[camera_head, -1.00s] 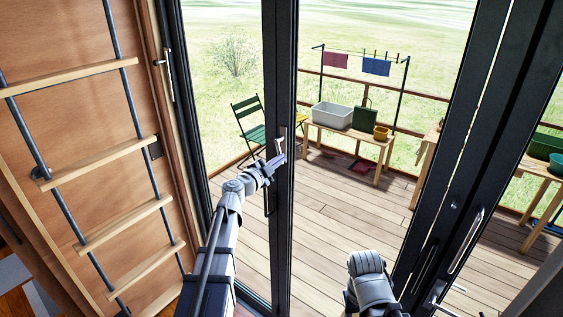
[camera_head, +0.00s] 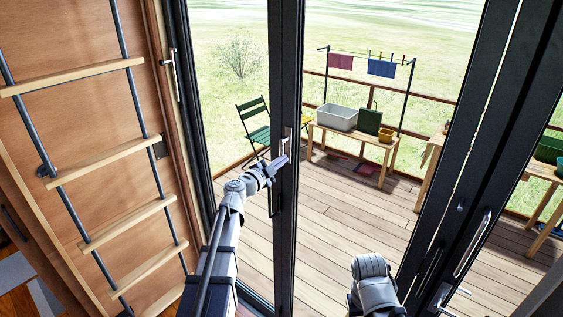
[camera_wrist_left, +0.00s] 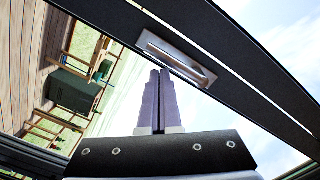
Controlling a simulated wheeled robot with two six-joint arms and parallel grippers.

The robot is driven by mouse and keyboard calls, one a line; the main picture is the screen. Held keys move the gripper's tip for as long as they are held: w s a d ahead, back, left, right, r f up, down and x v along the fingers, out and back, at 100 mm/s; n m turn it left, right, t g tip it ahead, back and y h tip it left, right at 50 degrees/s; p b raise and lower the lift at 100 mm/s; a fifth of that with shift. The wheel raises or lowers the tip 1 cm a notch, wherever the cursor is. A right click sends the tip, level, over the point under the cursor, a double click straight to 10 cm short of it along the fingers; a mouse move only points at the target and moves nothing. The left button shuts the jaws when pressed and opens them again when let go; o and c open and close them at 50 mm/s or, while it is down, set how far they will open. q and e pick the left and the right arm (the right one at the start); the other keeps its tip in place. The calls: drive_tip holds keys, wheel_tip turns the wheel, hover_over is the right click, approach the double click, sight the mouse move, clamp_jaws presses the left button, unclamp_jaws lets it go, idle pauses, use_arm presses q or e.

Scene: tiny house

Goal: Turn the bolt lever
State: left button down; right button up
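The bolt lever (camera_head: 286,142) is a small metallic fitting on the dark upright frame of the glass door. In the left wrist view it is a pale recessed plate with a light bar (camera_wrist_left: 180,60), set in the dark door frame. My left gripper (camera_head: 284,160) is at the door frame just below the lever in the head view. In the left wrist view its two fingers (camera_wrist_left: 160,72) are together, with nothing seen between them, and their tips overlap the plate's lower edge. I cannot tell whether they touch it. My right gripper is hidden; only my right arm shows.
A second dark door frame with a long handle (camera_head: 472,243) stands on the right. A wooden ladder (camera_head: 110,157) leans at the left wall. Outside are a deck (camera_head: 335,225), a green chair (camera_head: 256,122) and a bench (camera_head: 345,138) with a grey tub.

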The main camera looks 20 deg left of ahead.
use_arm(q)
drive_tip(key=s, duration=1.1)
drive_tip(key=shift+s+d, duration=0.2)
drive_tip(key=shift+s, duration=0.1)
use_arm(e)
drive_tip(key=shift+d, duration=0.45)
use_arm(q)
drive_tip(key=shift+d, duration=0.1)
